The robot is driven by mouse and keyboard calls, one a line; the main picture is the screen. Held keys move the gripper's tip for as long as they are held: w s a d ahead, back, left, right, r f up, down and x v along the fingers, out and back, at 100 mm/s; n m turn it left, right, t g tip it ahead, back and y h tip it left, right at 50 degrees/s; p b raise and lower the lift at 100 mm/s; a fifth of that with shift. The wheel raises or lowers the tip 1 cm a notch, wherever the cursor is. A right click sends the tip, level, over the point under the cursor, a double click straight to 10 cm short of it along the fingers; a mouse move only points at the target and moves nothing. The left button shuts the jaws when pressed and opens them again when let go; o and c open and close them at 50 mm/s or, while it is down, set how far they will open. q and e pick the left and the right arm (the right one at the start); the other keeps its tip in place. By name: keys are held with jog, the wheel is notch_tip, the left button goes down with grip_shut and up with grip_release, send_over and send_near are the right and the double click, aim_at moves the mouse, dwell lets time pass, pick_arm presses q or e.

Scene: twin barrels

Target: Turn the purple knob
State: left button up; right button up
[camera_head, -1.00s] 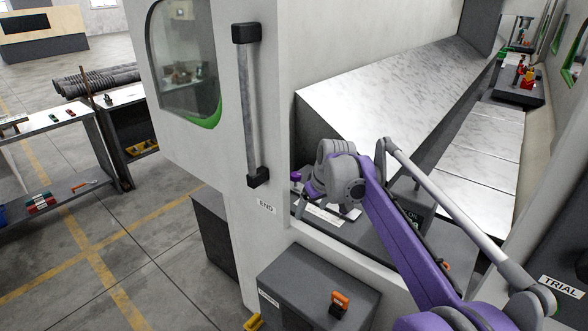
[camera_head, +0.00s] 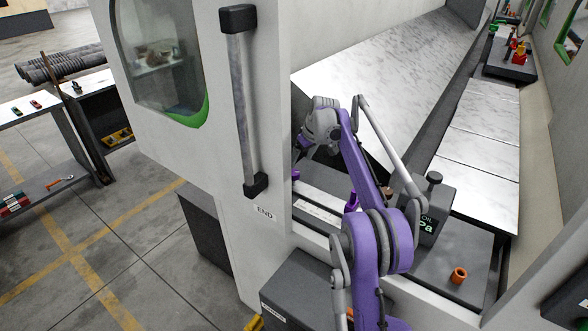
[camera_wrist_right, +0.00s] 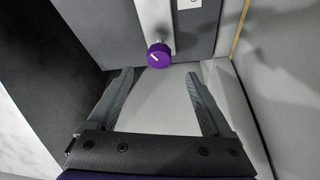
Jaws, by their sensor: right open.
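A purple knob (camera_wrist_right: 159,55) with a white mark on its face shows at the top middle of the right wrist view, mounted on a grey box. My right gripper (camera_wrist_right: 159,76) is open and empty. Its two fingers point toward the knob from either side, with the knob slightly beyond the tips. In the head view my right arm reaches into the machine's opening, and the fingers are mostly hidden. My left gripper is not in view.
The machine's white door frame with a vertical handle (camera_head: 245,105) stands left of my right arm. An oil gauge box (camera_head: 430,210) and an orange ring (camera_head: 459,275) are to the right. In the wrist view, walls stand close on both sides.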

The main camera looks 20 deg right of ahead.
aim_at(294, 172)
jog(key=x, duration=0.8)
jog(key=shift+w+r, duration=0.1)
jog(key=shift+w, duration=0.2)
jog(key=shift+c, duration=0.3)
grip_shut()
jog(key=m+h, duration=0.1)
jog(key=m, duration=0.3)
jog(key=shift+a+m+h, duration=0.2)
jog(key=shift+m+h, duration=0.2)
jog(key=shift+o, duration=0.3)
grip_release()
